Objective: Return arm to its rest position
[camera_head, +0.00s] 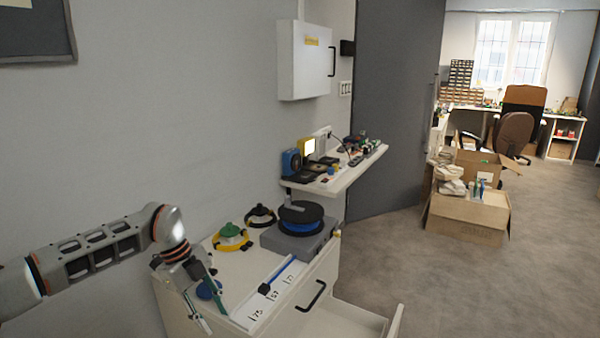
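My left arm (100,250) comes in from the left, in front of the grey wall. Its gripper (214,318) hangs fingers down at the left front of the white cabinet top (235,265). The two fingers are spread apart and I see nothing held between them. A blue round object (208,289) shows just behind the fingers; I cannot tell whether they touch it. My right arm and gripper are out of view.
On the cabinet stand a yellow-green item (231,237), a black ring-shaped item (260,216), a grey device with a blue and black disc (300,220) and a blue-handled tool (278,277). A drawer (350,320) is open below. Cartons (465,215) stand on otherwise open floor.

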